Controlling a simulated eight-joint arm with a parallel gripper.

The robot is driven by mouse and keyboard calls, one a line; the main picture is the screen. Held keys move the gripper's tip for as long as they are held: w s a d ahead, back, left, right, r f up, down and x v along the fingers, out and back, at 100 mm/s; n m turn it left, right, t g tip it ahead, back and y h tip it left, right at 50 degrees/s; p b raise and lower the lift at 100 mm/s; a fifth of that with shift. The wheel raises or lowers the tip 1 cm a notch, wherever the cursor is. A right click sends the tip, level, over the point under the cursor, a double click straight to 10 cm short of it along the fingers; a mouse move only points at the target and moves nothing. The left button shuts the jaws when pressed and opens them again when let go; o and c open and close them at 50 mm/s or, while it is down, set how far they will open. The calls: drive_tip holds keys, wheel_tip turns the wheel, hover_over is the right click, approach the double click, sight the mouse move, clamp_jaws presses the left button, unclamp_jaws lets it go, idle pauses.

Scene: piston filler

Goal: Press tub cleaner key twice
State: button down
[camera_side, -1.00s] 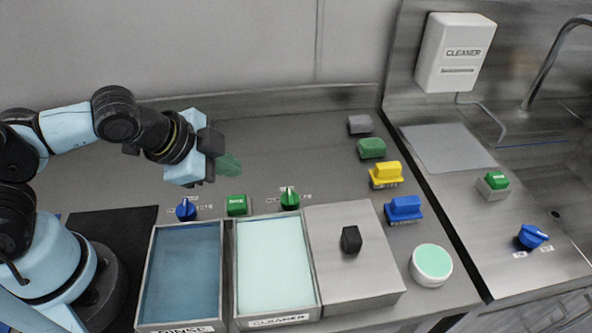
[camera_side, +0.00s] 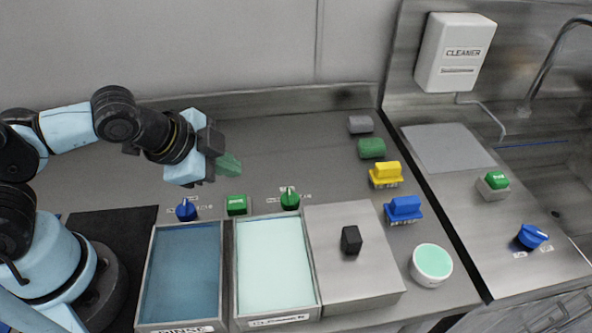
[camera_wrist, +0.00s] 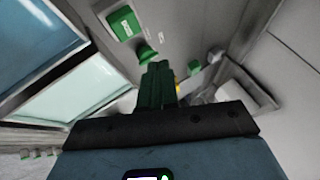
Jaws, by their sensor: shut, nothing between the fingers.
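A green push key (camera_side: 236,204), likely the tub cleaner key, sits on the counter behind the tubs, between a blue knob (camera_side: 186,210) and a green knob (camera_side: 289,199). Its white lettering is too small to read. In the wrist view a green key (camera_wrist: 124,22) on a pale plate shows at the top, with a green knob (camera_wrist: 147,52) just below it. My gripper (camera_side: 228,164) has green fingers, shut and empty, held in the air above and behind the key, apart from it. Its fingers also show shut in the wrist view (camera_wrist: 158,80).
In front are a blue rinse tub (camera_side: 184,272), a pale cleaner tub (camera_side: 273,265) and a lidded steel box (camera_side: 380,275) with a black handle. Colored blocks, including a yellow one (camera_side: 386,174), stand right. Another green key (camera_side: 495,180) is by the sink.

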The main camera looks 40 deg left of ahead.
drive_tip(key=shift+r, duration=0.1)
idle(0.4)
drive_tip(key=shift+r, duration=1.8)
approach(242, 199)
drive_tip(key=shift+w+d+f, duration=0.15)
drive_tip(key=shift+w+f, duration=0.7)
drive_tip(key=shift+w, duration=0.25)
drive_tip(key=shift+w+d+f, duration=0.2)
drive_tip(key=shift+w+f, duration=0.6)
drive_tip(key=shift+w, duration=0.3)
drive_tip(key=shift+f, duration=0.15)
drive_tip(key=shift+f, duration=0.3)
drive_tip(key=shift+f, duration=0.75)
idle(0.7)
drive_tip(key=shift+r, duration=1.2)
